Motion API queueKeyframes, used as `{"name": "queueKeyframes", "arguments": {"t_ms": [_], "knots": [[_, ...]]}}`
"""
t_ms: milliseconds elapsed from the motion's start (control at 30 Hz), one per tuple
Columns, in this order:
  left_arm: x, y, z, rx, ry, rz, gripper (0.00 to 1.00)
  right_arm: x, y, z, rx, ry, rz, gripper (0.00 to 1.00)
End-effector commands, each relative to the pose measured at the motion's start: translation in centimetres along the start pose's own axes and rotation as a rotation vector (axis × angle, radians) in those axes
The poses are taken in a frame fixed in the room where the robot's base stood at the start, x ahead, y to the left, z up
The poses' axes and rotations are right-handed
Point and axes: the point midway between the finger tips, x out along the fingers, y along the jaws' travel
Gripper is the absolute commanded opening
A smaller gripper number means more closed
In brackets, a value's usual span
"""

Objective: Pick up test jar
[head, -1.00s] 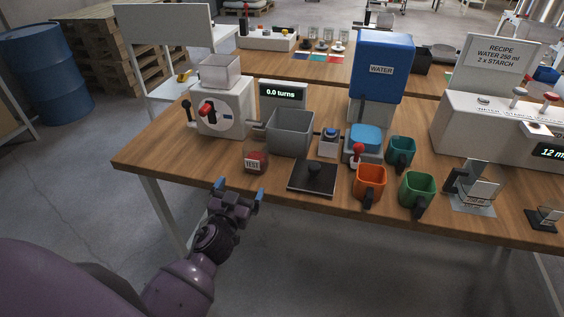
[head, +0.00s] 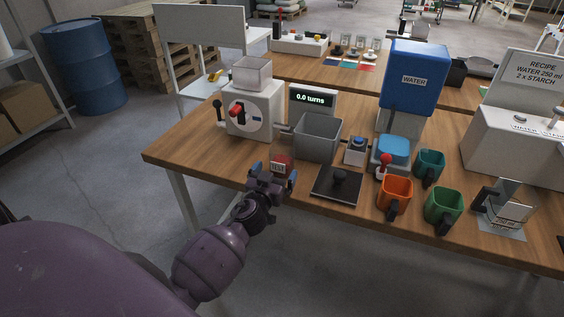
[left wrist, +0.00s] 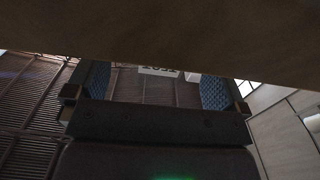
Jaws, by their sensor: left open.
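The test jar (head: 283,161) is small, with dark red contents and a white TEST label. It stands upright near the front edge of the wooden table (head: 190,156), in front of the grey bin. My left gripper (head: 275,174) is open just in front of the jar, its blue-tipped fingers to either side of the label in the head view. I cannot tell whether they touch it. In the left wrist view my left gripper (left wrist: 157,88) shows two apart, blue-padded fingers. A partly hidden white label shows between them, and a brown surface covers the top. My right gripper is out of view.
Behind the jar are a grey bin (head: 317,137) and a white crank machine (head: 254,110). The table's left front corner is clear.

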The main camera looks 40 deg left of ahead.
Motion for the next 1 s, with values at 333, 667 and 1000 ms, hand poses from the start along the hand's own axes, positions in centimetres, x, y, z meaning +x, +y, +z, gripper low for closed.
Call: {"name": "queueKeyframes", "arguments": {"t_ms": [333,667,1000], "knots": [[3.3,-0.1,-0.1,0.001,0.0,0.001,1.0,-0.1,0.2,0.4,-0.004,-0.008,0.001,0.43],[3.3,-0.1,-0.1,0.0,0.0,0.001,0.82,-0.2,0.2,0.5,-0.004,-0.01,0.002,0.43],[3.3,-0.1,-0.1,0.0,0.001,0.001,0.42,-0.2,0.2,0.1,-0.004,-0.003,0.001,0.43]]}}
